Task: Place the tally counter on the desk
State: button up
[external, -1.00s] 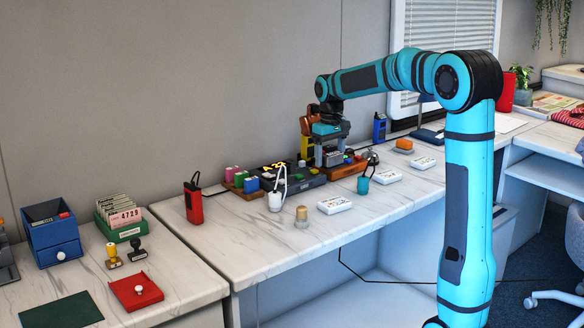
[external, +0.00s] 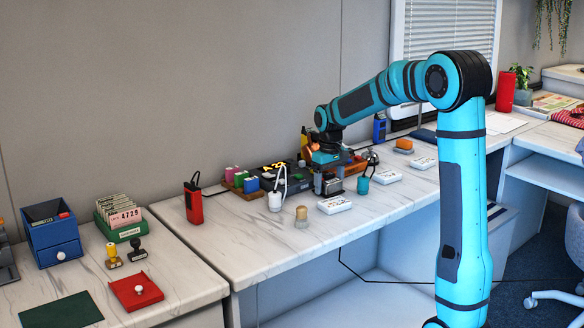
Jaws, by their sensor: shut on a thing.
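My gripper (external: 329,180) points down over the desk (external: 245,232), its fingers closed around a small dark and silver block, apparently the tally counter (external: 331,186). The block is low between the fingertips, close to the desk top just behind a white card with print (external: 334,205). I cannot tell whether its underside touches the desk. The fingers hide part of it.
A white cup (external: 275,201) and a beige cylinder (external: 301,216) stand to the left. A teal cup (external: 363,185) stands close on the right. A black tray (external: 298,181) is behind.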

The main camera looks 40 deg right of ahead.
aim_at(329, 179)
jog(key=shift+f, duration=0.15)
jog(key=o, duration=1.3)
jog(key=shift+c, duration=0.2)
notch_tip(329, 179, up, 12)
